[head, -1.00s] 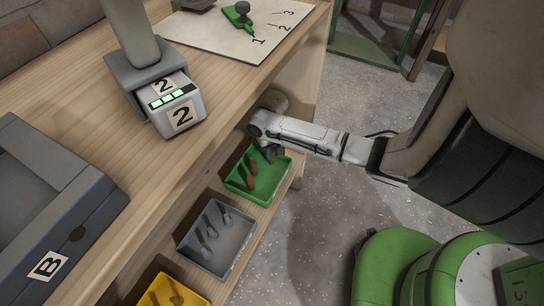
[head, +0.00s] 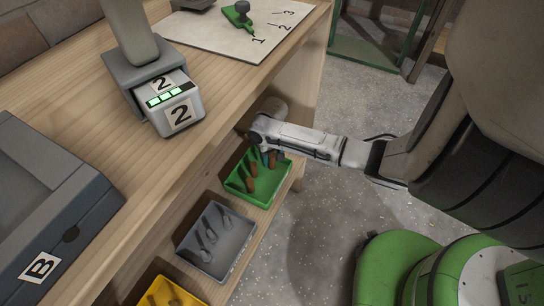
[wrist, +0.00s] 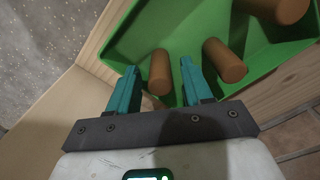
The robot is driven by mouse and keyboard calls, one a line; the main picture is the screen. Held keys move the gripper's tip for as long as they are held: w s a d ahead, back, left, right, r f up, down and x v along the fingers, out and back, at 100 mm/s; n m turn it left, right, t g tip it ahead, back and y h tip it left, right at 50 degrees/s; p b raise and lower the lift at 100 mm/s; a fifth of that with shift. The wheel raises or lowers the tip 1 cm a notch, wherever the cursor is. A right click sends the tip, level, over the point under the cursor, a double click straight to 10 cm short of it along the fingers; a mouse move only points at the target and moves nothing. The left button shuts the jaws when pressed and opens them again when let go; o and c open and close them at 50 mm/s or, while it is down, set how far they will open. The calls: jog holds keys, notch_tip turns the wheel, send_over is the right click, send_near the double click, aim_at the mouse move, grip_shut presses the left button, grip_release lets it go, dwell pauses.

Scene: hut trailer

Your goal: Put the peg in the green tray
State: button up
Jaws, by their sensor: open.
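The green tray (head: 268,202) sits on the lower shelf under the bench, and its green wall fills the upper part of the wrist view (wrist: 285,62). Several brown pegs lie in it; two show in the head view, one (head: 251,184) to the left and one (head: 272,160) below the arm's end. In the wrist view one peg (wrist: 160,74) is between the teal fingertips of my gripper (wrist: 159,68), with gaps beside it. A second peg (wrist: 224,60) is right of the right finger, and a third (wrist: 278,8) is at the top. My gripper is open; its fingers are mostly hidden in the head view.
A grey tray (head: 237,258) with metal tools and a yellow tray (head: 148,298) stand along the same shelf. The bench top (head: 225,100) overhangs the shelf and holds a device marked 2 (head: 178,112) and a grey case marked B (head: 80,225).

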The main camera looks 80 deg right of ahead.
aim_at(272, 156)
notch_tip(272, 156, up, 12)
jog(key=p, duration=0.5)
jog(key=w+a+r+n+t, duration=0.3)
jog(key=w+a+r, duration=0.2)
jog(key=w+a, duration=0.8)
jog(key=w+a+r+n+t+y, duration=0.15)
jog(key=w+a, duration=0.35)
jog(key=a, duration=0.7)
jog(key=s+a+f+n+g, duration=0.2)
jog(key=s+a+f+n, duration=0.1)
jog(key=s+a, duration=0.7)
jog(key=s+d+n+h, duration=0.1)
jog(key=s+d, duration=0.2)
jog(key=s, duration=0.3)
jog(key=s+d+f+n+g, duration=0.1)
jog(key=s+d, duration=0.2)
jog(key=s, duration=0.4)
jog(key=shift+h, duration=0.35)
